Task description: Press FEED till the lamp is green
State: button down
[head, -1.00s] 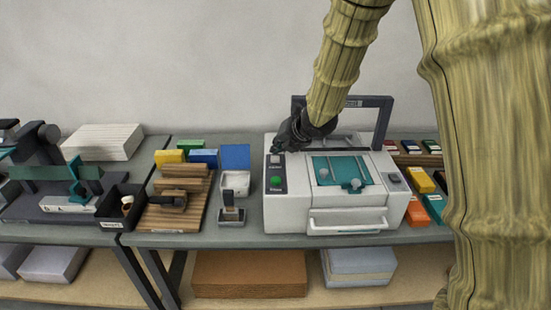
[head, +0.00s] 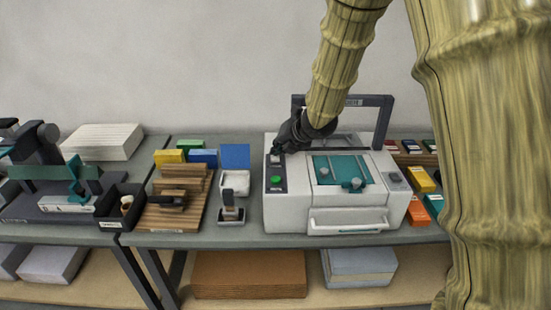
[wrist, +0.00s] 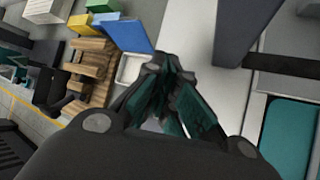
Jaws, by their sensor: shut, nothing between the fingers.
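The white machine (head: 345,212) stands on the bench with its lid frame raised. A dark control strip (head: 275,171) runs down its left top. A pale square button (head: 275,159) sits at the strip's far end; its lettering is too small to read. A round green spot (head: 276,180) shows nearer the front; I cannot tell whether it is the lamp or a button. My gripper (head: 275,151) is shut and empty, its tips at the pale button's far edge. I cannot tell whether they touch it. In the wrist view, the closed fingers (wrist: 162,65) hide the strip.
A small white tray (head: 235,183) and a dark-handled tool (head: 231,210) stand left of the machine. A slatted wooden rack (head: 180,200) and coloured blocks are further left. Ink boxes (head: 420,180) lie to the right. The raised lid frame (head: 381,130) stands beside my arm.

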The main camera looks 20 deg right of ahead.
jog(key=shift+f+b, duration=0.5)
jog(key=shift+f, duration=0.05)
dwell(0.8)
jog(key=shift+r, duration=0.1)
jog(key=shift+r+p, duration=0.8)
jog(key=shift+r, duration=0.1)
jog(key=shift+r+p, duration=2)
jog(key=shift+r, duration=0.55)
